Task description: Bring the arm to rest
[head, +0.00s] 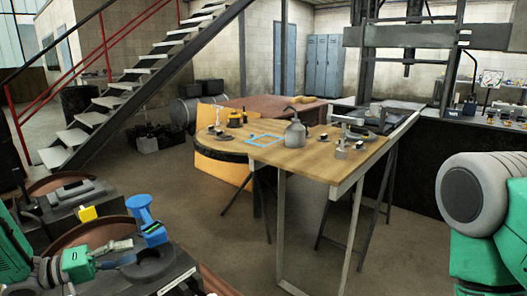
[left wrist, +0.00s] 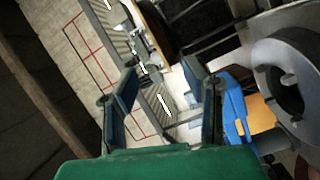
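My left arm, green and grey, comes in at the lower left of the head view. Its gripper (head: 128,252) is over the cluttered bench, beside a blue part (head: 145,220) and a dark ring-shaped part (head: 150,266). In the left wrist view the two fingers of my left gripper (left wrist: 165,92) stand apart with nothing held between them. The blue part (left wrist: 236,112) and the ring (left wrist: 285,75) show to the right of the fingers there. My right arm shows as a green and grey link at the right edge of the head view; its gripper is out of view.
A wooden table (head: 300,165) with a metal can (head: 295,132) and small parts stands mid-room. A yellow block (head: 87,213) and brown round trays (head: 90,235) are on the near-left bench. Stairs (head: 130,85) rise behind. Open floor (head: 215,225) lies between bench and table.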

